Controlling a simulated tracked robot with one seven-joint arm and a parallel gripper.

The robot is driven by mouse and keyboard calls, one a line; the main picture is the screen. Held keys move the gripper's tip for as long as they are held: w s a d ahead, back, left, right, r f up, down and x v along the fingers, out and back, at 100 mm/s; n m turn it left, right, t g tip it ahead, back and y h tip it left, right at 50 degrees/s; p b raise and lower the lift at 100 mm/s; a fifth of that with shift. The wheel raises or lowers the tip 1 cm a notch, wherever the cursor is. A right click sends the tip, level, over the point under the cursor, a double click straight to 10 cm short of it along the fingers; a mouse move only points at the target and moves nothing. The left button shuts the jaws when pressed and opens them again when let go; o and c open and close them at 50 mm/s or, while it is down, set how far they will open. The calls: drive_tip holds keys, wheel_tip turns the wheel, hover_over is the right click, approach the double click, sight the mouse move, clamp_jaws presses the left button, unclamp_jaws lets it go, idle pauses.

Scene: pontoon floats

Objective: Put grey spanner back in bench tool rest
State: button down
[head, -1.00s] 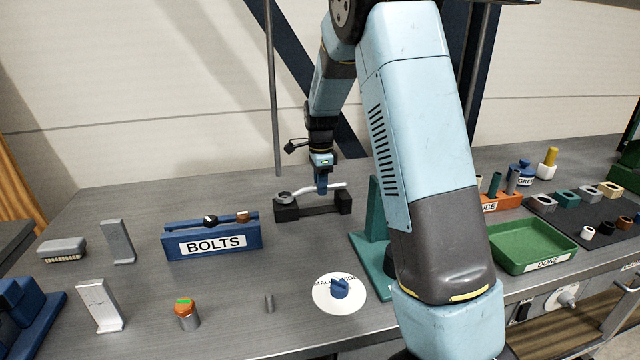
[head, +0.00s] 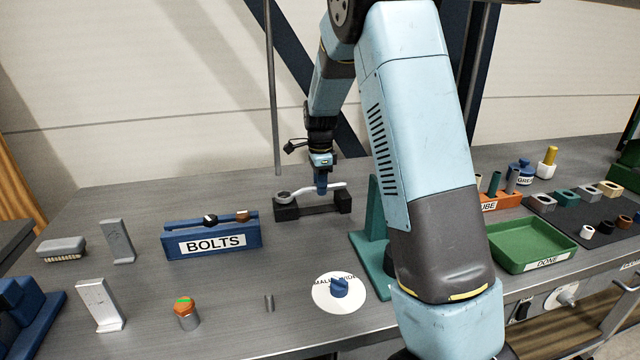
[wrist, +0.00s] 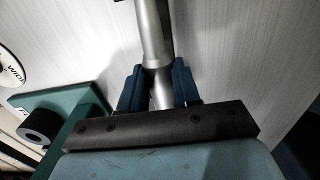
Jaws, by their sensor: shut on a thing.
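The grey spanner (head: 334,186) is held crosswise at the black bench tool rest (head: 313,209), which has a raised block at each end. The spanner's ring end (head: 283,197) is over the left block and its other end is near the right block. Whether it touches the rest cannot be told. My gripper (head: 321,189) is above the middle of the rest, shut on the spanner's shaft. In the wrist view the blue jaws (wrist: 159,88) flank the shaft of the spanner (wrist: 153,35); the rest cannot be made out there.
A blue BOLTS holder (head: 212,242) stands left of the rest. A green stand (head: 371,240) is close on the right, beside my arm. A white dial disc (head: 338,302) lies in front. A green DONE tray (head: 530,244) is further right.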

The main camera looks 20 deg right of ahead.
drive_tip(key=shift+f, duration=0.6)
drive_tip(key=c, duration=0.7)
unclamp_jaws()
drive_tip(key=shift+c, duration=0.2)
wheel_tip(320, 180, up, 14)
drive_tip(key=s+d+r+n+t, duration=0.1)
drive_tip(key=s+r+n, duration=0.3)
drive_tip(key=s+r, duration=0.3)
drive_tip(key=s+n+t, duration=0.4)
drive_tip(key=s+n, duration=1)
drive_tip(key=s, duration=1.6)
drive_tip(key=shift+d+t, duration=0.3)
drive_tip(key=shift+d, duration=0.1)
